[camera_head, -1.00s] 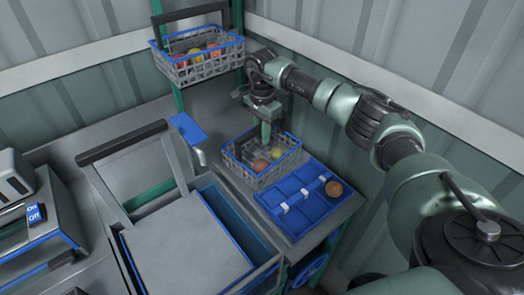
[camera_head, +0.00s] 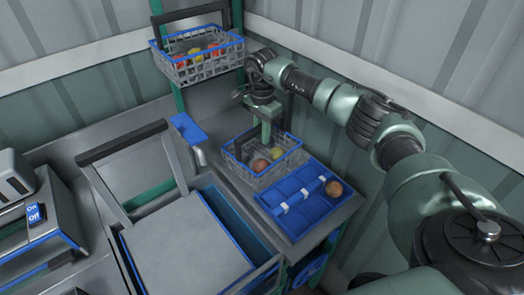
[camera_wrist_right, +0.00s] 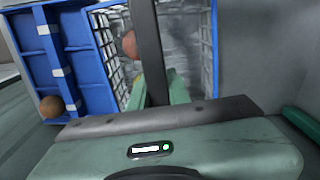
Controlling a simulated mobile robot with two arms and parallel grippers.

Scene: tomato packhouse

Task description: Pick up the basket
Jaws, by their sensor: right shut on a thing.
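The lower basket (camera_head: 264,178) is a grey lattice basket with a blue rim, standing on the grey bench beside a blue tray. A tomato (camera_head: 260,165) and a yellowish one (camera_head: 277,153) lie in it. My right gripper (camera_head: 266,134) points down over the basket. In the right wrist view its fingers (camera_wrist_right: 160,92) are shut on the dark bar of the basket's handle (camera_wrist_right: 147,45), which runs between them. The basket's blue rim and mesh wall (camera_wrist_right: 107,50) show beyond the handle. The gripper body hides part of the basket there. My left gripper is not in view.
The blue divided tray (camera_head: 290,212) lies close in front of the basket, with a loose tomato (camera_head: 334,189) at its right side. Another filled basket (camera_head: 205,69) stands higher at the back. A wall is close behind. A scale-like machine (camera_head: 35,225) stands left.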

